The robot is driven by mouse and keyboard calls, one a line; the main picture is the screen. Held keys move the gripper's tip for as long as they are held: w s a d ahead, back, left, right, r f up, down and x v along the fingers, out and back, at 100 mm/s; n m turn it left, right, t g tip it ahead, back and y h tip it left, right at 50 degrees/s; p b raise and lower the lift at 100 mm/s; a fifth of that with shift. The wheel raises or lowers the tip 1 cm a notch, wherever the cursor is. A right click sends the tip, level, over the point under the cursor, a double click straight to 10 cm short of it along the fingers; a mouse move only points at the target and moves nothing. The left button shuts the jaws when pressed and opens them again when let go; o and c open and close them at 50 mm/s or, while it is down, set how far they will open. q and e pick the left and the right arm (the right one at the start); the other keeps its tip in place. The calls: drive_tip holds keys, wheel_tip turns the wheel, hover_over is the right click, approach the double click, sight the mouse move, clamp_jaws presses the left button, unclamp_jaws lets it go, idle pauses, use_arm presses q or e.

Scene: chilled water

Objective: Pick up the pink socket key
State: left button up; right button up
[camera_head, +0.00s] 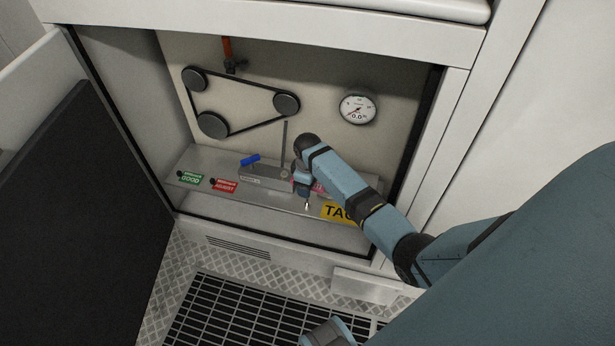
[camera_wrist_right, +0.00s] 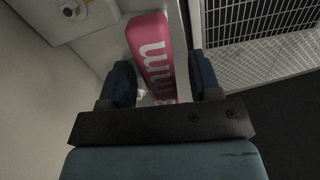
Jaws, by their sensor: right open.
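The pink socket key (camera_wrist_right: 153,50) is a pink bar with white lettering in the right wrist view. It runs between the two fingers of my right gripper (camera_wrist_right: 162,72), with gaps visible on both sides. In the head view only a bit of pink (camera_head: 318,187) shows beside my right gripper (camera_head: 304,190), which covers most of it. That gripper is open and points down over the shelf in the cabinet. I do not see my left gripper.
The metal shelf (camera_head: 222,203) also holds a blue item (camera_head: 250,160), a green tag (camera_head: 190,178), a red tag (camera_head: 224,185) and a yellow tag (camera_head: 335,211). A belt on pulleys (camera_head: 286,104) and a gauge (camera_head: 358,109) are behind. The open door (camera_head: 85,190) stands left.

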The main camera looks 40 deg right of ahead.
drive_tip(key=shift+f, duration=0.6)
use_arm(q)
drive_tip(key=shift+r, duration=0.1)
use_arm(e)
drive_tip(key=shift+f, duration=0.1)
clamp_jaws()
use_arm(q)
drive_tip(key=r+p, duration=0.1)
drive_tip(key=p, duration=0.3)
drive_tip(key=shift+s+r, duration=0.1)
drive_tip(key=shift+r, duration=0.15)
use_arm(e)
wheel_tip(320, 180, up, 20)
